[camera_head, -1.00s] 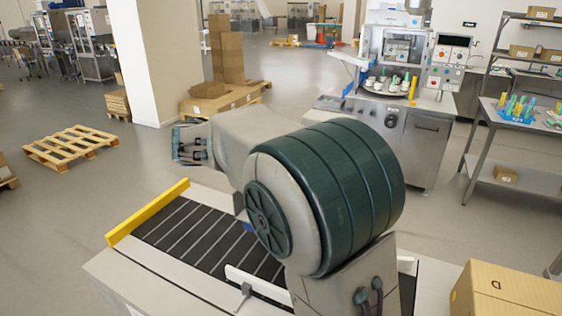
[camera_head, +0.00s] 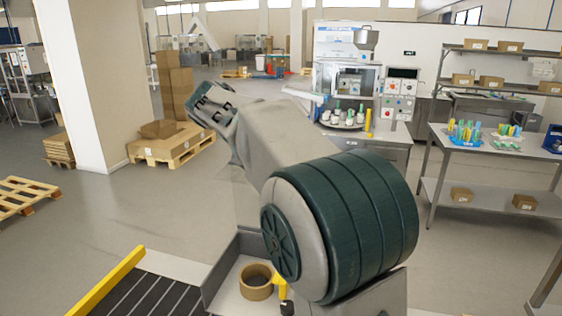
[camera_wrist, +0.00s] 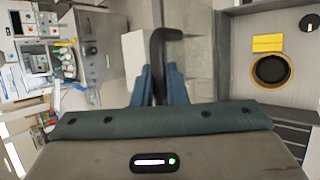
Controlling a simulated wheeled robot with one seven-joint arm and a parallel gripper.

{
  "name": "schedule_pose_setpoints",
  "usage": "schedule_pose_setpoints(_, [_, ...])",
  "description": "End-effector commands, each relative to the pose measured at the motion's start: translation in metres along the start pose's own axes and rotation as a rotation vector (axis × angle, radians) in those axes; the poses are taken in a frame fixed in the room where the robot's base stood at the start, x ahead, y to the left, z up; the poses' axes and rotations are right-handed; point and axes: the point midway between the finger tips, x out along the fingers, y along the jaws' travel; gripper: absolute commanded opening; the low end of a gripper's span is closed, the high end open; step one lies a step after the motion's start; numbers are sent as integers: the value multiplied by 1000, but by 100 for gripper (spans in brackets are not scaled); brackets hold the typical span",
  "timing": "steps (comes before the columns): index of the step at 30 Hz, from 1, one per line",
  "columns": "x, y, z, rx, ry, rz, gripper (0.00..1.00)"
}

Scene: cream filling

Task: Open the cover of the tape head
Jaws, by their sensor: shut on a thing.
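In the wrist view my gripper (camera_wrist: 160,86) is shut on a black bent handle (camera_wrist: 165,37), which stands up between the two blue fingers and hooks right. In the head view the fingers and handle are hidden behind my arm. The tape head is an open-topped grey housing (camera_head: 222,277) at the bottom centre of the head view. Inside it is a brown tape roll (camera_head: 247,292) beside a yellow part (camera_head: 280,285). The roll (camera_wrist: 257,80) and yellow part (camera_wrist: 267,43) also show in the wrist view, right of my gripper. I cannot tell the cover's outline.
A dark roller conveyor (camera_head: 150,297) with a yellow side rail (camera_head: 108,284) lies at the bottom left. The filling machine (camera_head: 345,85) stands beyond my arm. A workbench (camera_head: 495,153) is at the right. A pallet with boxes (camera_head: 172,150) stands behind left; open floor lies between.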

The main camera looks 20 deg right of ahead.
Motion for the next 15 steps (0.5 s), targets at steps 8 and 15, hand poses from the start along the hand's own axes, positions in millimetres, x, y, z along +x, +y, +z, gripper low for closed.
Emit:
schedule_pose_setpoints(8, [-2, 0, -10, -30, 11, -27, 0])
schedule_pose_setpoints(15, [-2, 0, -10, -33, 10, -28, 0])
